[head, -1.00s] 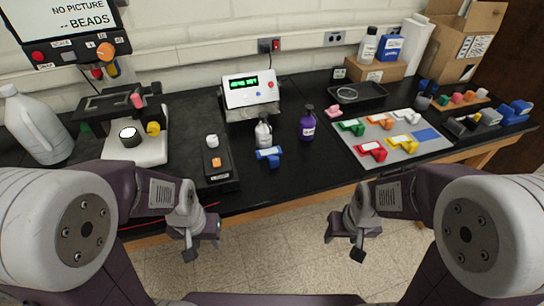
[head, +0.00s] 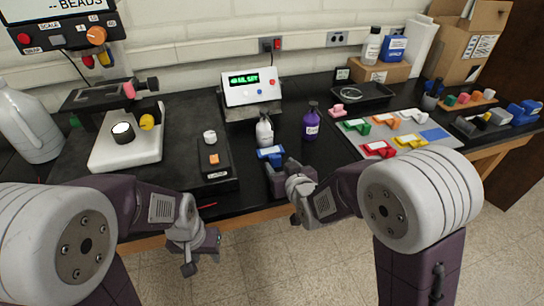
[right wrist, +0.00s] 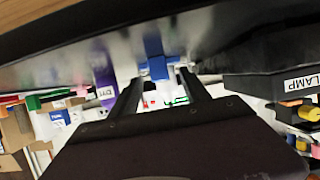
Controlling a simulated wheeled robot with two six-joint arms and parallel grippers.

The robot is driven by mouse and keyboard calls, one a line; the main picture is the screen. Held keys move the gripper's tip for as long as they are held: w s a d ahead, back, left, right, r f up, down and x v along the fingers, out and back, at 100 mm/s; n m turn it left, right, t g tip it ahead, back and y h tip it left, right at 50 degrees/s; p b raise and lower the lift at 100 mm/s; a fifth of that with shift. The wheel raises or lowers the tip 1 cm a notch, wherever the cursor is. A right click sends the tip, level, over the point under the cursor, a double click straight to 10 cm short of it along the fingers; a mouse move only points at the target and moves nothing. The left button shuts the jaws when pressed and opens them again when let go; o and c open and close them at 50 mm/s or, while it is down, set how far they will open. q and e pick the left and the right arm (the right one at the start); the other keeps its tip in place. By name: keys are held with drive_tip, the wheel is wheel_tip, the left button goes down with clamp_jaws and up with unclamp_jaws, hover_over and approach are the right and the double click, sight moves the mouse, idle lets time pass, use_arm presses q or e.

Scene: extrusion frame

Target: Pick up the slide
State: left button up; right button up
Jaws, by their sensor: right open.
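A blue piece (head: 270,152), which I take to be the slide, lies on the black bench in front of a small grey-white bottle. In the right wrist view the blue piece (right wrist: 153,50) shows beyond and between the fingertips. My right gripper (head: 284,176) is open, just on the near side of the blue piece. In the right wrist view its two fingers (right wrist: 165,78) are apart with nothing held; contact with the piece cannot be judged. My left gripper (head: 202,252) hangs in front of the bench edge, away from the piece; its jaw opening is unclear.
The grey-white bottle (head: 264,131) stands right behind the blue piece, and a purple bottle (head: 311,122) stands to the right. A black device (head: 214,170) lies left. A grey board (head: 365,137) with several coloured pieces and a bare blue patch is at the right.

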sight(277, 161)
drive_tip(key=x, duration=0.4)
drive_tip(key=shift+w+f, duration=0.15)
drive_tip(key=shift+w, duration=0.05)
drive_tip(key=shift+w+f, duration=0.15)
drive_tip(key=shift+w, duration=0.15)
drive_tip(key=shift+s, duration=0.15)
drive_tip(key=c, duration=0.4)
clamp_jaws()
